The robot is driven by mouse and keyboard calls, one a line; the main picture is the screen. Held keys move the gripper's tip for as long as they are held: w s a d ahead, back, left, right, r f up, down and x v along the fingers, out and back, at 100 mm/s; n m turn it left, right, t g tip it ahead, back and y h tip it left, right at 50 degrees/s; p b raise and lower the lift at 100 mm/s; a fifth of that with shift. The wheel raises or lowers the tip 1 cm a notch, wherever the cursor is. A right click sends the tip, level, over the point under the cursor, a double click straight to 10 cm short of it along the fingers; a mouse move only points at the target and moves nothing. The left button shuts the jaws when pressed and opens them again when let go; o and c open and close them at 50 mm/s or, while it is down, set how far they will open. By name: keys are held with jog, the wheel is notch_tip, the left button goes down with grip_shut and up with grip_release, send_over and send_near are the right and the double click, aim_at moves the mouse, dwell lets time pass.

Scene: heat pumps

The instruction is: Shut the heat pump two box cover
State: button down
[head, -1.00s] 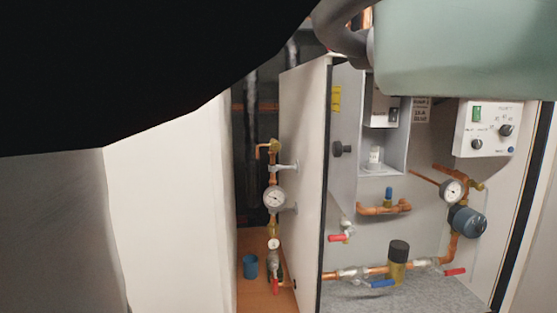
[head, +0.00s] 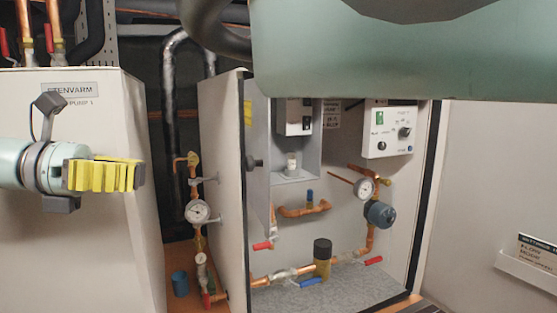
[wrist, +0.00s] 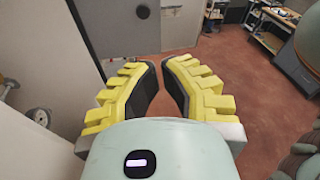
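Heat pump two is the open cabinet in the middle of the head view, with its large white door (head: 221,190) standing out to the left. Inside, a grey box (head: 312,150) has an open front showing small parts on its shelf. Its grey cover (head: 257,130), with a black knob, stands swung open at the box's left side. My gripper (head: 140,175), with yellow fingers, is left of the door, in front of the first heat pump, and points right. In the wrist view my gripper (wrist: 161,66) is open and empty, fingers apart. It is clear of the cover.
The white heat pump one cabinet (head: 80,230) stands at the left. A pressure gauge (head: 197,212) and pipes stand between the cabinets. Copper pipes, valves and a control panel (head: 389,130) fill the open cabinet. My pale green arm crosses the top right.

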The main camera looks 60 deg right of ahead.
notch_tip(320, 180, up, 2)
jog(key=w+d+t, duration=0.1)
jog(key=t, duration=0.1)
jog(key=p, duration=0.5)
send_near(261, 174)
jog(key=s+d, duration=0.2)
jog(key=d, duration=0.1)
jog(key=shift+s+d+f, duration=0.45)
jog(key=shift+d+f, duration=0.05)
jog(key=shift+f, duration=0.05)
jog(key=shift+f+t, duration=0.1)
jog(key=shift+t, duration=0.2)
